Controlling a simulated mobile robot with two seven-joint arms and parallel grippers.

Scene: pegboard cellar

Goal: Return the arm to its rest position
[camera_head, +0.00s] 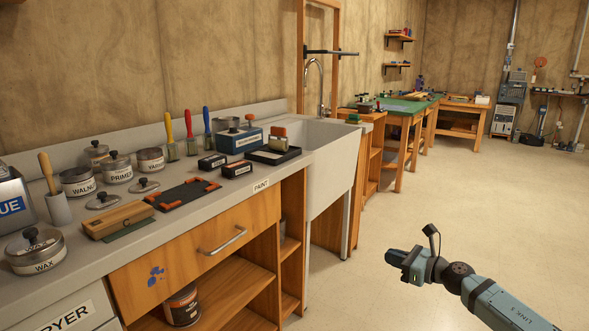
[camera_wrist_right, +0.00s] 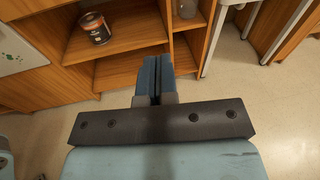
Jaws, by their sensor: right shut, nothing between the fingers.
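My right arm comes in from the lower right in the head view, and its gripper (camera_head: 394,257) hangs over the open floor, right of the counter and clear of it. In the right wrist view the two blue fingers of the gripper (camera_wrist_right: 153,75) lie side by side, shut, with nothing between them. They point toward the open shelves below the counter. My left gripper does not show in either view.
The counter (camera_head: 70,262) on the left holds tins, brushes, boxes and a wooden block. A white sink (camera_head: 335,160) stands beyond it. A drawer handle (camera_head: 225,241) sticks out in front. The floor (camera_head: 480,220) around my right arm is clear.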

